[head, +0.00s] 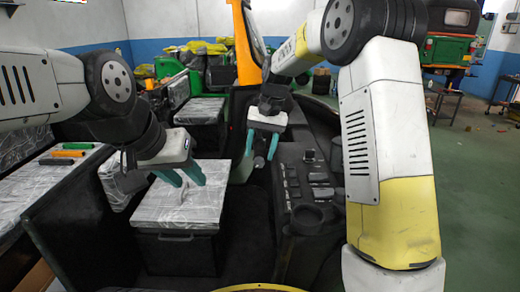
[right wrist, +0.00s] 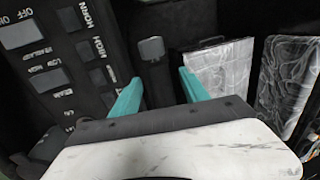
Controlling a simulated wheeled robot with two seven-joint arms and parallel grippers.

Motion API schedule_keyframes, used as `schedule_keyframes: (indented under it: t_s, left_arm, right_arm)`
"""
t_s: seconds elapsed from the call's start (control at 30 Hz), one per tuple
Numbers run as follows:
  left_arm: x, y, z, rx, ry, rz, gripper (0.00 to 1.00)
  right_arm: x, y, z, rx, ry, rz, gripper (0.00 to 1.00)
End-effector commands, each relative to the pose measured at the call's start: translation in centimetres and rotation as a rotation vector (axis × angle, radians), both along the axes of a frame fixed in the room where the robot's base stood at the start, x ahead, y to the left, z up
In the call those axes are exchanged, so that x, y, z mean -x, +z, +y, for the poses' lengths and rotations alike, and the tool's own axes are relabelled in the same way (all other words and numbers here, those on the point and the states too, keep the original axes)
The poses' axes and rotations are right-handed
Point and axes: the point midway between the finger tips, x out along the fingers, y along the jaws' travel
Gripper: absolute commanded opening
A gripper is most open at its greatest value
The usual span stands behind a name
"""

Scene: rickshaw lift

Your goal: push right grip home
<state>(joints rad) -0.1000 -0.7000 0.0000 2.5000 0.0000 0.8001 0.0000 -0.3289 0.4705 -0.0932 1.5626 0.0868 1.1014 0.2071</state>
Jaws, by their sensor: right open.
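I cannot surely tell which part is the right grip. A dark upright part with a grey rounded end (right wrist: 151,48) shows ahead of my right fingertips in the right wrist view. A small grey knob (head: 259,162) shows by the same fingertips in the head view and may be the same part. My right gripper (head: 260,154) is open, with its teal fingers apart; it also shows in the right wrist view (right wrist: 160,80), with nothing clearly held. My left gripper (head: 190,181) has its fingers apart and empty, above the silver-covered box seat.
A switch console (head: 315,185) stands right of my right gripper. The silver box seat (head: 178,210) is below my left gripper. Green, orange and black cylinders (head: 73,153) lie on a silver surface at the left. An orange pillar (head: 244,45) rises behind my right gripper.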

Motion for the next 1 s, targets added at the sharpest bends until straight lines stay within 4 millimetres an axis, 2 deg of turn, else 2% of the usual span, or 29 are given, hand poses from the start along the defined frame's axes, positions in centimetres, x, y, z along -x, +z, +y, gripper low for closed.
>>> schedule_keyframes:
  t_s: [0.4, 0.5, 0.9, 1.0]
  left_arm:
    - [0.0, 0.0, 0.0, 0.000, 0.000, 0.000, 0.36]
    - [0.0, 0.0, 0.0, 0.000, 0.000, 0.000, 0.36]
    - [0.0, 0.0, 0.0, 0.000, 0.000, 0.000, 0.36]
    - [0.0, 0.0, 0.0, 0.000, 0.000, 0.000, 0.36]
  right_arm:
    - [-0.2, 6.1, -1.2, -0.001, -0.002, -0.006, 0.53]
    - [-0.1, 7.0, -1.4, -0.001, -0.002, -0.004, 0.53]
    - [-0.1, 7.6, -1.6, -0.001, -0.001, -0.003, 0.53]
    - [0.6, 8.2, -2.1, -0.005, -0.003, -0.018, 0.53]
